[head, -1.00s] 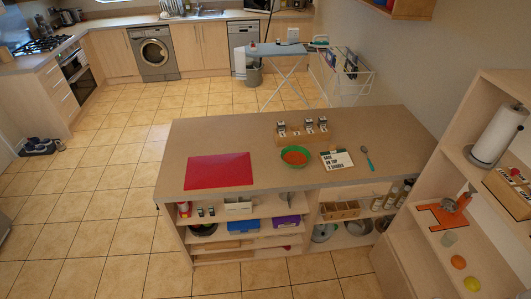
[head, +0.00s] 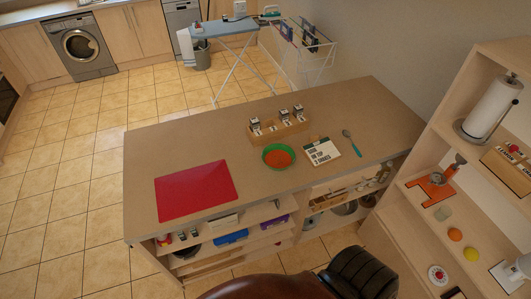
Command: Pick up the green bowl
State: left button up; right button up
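The green bowl (head: 265,155) stands upright on the kitchen island's top (head: 330,100), near the middle. Its inside looks orange-red, and I cannot tell whether that is contents. In the head view a dark, rounded part and a black ribbed part of my own body show at the bottom edge. They are well short of the bowl and do not touch it. Neither of my grippers can be made out.
A red mat (head: 195,190) lies left of the bowl. A wooden rack of jars (head: 278,127) stands behind it, and a lettered white board (head: 321,152) and a spoon (head: 351,142) lie to its right. An open shelf unit (head: 447,145) stands at the right.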

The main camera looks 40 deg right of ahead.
aim_at(278, 157)
jog(key=z, duration=0.3)
jog(key=i, duration=0.75)
jog(key=z, duration=0.55)
